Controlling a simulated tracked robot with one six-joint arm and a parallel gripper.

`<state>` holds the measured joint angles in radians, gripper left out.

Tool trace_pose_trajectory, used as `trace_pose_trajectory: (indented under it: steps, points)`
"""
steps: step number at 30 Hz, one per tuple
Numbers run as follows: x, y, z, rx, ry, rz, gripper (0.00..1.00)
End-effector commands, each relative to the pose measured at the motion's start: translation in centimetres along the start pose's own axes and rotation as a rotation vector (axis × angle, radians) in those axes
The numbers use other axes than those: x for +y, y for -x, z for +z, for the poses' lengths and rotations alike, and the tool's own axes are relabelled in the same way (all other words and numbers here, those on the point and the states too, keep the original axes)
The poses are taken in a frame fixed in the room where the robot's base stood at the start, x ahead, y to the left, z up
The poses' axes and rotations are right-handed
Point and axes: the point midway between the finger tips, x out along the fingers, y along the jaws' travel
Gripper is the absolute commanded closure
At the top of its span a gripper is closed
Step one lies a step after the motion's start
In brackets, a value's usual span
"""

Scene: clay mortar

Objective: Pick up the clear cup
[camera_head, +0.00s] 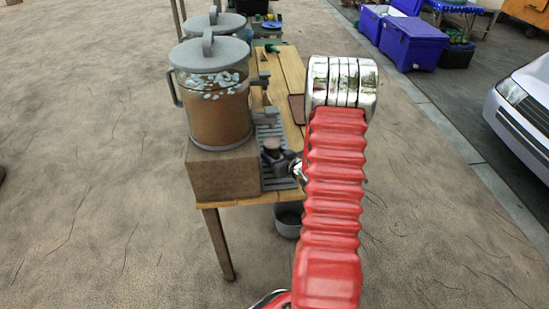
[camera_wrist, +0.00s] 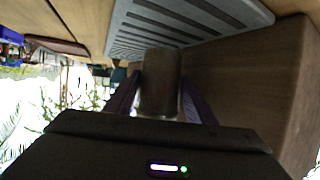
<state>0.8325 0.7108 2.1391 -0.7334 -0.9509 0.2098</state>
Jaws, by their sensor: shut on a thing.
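The clear cup (camera_wrist: 160,80) shows in the wrist view as a brownish, see-through cylinder between my two dark fingers. My gripper (camera_wrist: 160,104) is shut on it, one finger on each side. In the head view, my gripper (camera_head: 277,158) is just right of the front drink dispenser, over the grey slatted tray (camera_head: 270,122). The cup (camera_head: 272,144) is small there, and its lower part is hidden by the gripper. I cannot tell whether the cup touches the tray.
The lidded dispenser (camera_head: 218,112) with brown drink and ice stands on a wooden block (camera_head: 222,175) close left of my gripper. Another dispenser is behind it. The wooden table (camera_head: 290,72) has a brown board (camera_head: 297,108) at right. A grey bucket (camera_head: 289,221) stands underneath.

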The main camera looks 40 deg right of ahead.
Motion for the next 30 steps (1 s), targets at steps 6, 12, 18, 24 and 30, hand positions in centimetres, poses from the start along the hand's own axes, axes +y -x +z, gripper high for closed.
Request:
trace_pose_trajectory:
  steps: [6,12,18,24,30]
  points:
    - [0.0,1.1,-2.7,0.005,0.003,0.0,0.88]
    - [0.0,2.0,-4.9,0.004,0.002,0.0,0.88]
    - [2.6,3.0,-4.6,0.002,-0.001,0.004,0.88]
    - [6.1,4.4,-4.0,0.002,0.0,0.005,0.88]
    - [10.6,6.2,-3.3,0.002,0.0,0.005,0.88]
